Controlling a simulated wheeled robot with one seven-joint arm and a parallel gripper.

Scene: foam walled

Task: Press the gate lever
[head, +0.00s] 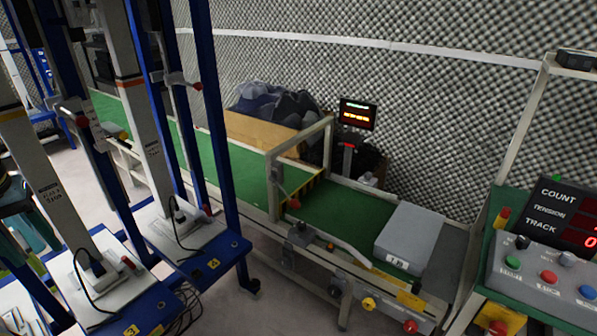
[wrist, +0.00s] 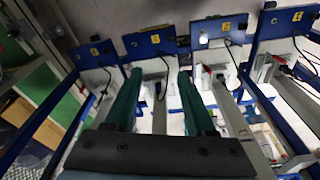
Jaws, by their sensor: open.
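A green-belted conveyor (head: 330,207) runs along the foam wall in the head view. A pale gate frame (head: 300,145) stands across it, with a yellow-and-black striped bar (head: 307,188) low down. A short lever with a red knob (head: 293,203) sits at the near side of this frame; it looks like the gate lever. My gripper (wrist: 161,75) shows in the wrist view, with two dark green fingers apart and nothing between them. It is over the blue-framed stands, away from the gate. I cannot make out the lever in the wrist view.
Several blue-framed stands (head: 203,150) with pale columns and red-knobbed handles fill the left. A grey box (head: 408,233) lies on the belt past the gate. A button panel (head: 545,275) stands at right. A small display (head: 357,114) is behind the conveyor.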

